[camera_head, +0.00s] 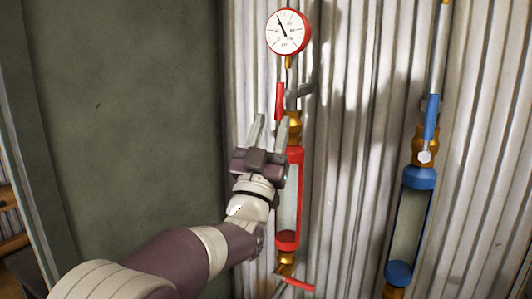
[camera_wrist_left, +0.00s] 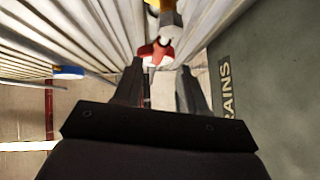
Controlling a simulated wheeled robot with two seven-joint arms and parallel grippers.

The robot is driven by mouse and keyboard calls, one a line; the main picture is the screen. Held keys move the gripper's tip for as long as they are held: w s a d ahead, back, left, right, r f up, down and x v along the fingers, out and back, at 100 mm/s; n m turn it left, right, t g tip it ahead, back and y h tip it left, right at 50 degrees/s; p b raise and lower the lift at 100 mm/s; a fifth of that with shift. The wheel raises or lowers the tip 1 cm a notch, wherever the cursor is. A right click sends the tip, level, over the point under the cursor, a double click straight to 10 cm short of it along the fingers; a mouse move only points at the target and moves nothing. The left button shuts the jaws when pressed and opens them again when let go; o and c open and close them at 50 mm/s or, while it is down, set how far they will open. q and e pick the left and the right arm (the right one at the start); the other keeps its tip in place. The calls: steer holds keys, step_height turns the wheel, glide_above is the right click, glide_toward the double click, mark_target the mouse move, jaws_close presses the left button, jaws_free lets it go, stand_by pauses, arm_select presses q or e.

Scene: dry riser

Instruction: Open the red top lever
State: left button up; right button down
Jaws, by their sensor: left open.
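The red top lever (camera_head: 279,101) stands upright beside the red riser's pipe, below the round gauge (camera_head: 288,32). In the left wrist view, a red lever part (camera_wrist_left: 154,52) shows just beyond the fingertips, near a yellow fitting (camera_wrist_left: 170,18). My left gripper (camera_head: 270,120) is open, with its two fingers pointing up just below the lever. In the left wrist view the gap between the fingers (camera_wrist_left: 160,78) holds nothing that I can make out. Whether a finger touches the lever is unclear. My right gripper is not in view.
The red riser's glass-sided cylinder (camera_head: 289,200) is beside my left gripper, with a red lower lever (camera_head: 294,283) below. A blue riser (camera_head: 418,178) with a blue lever (camera_head: 432,117) stands to the right. Corrugated metal (camera_head: 355,150) is behind; a green wall (camera_head: 130,110) is left.

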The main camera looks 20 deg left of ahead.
arm_select(q)
steer(key=v, duration=0.5)
steer(key=shift+s+f+b, duration=0.3)
steer(key=shift+b, duration=0.05)
steer(key=shift+w, duration=0.1)
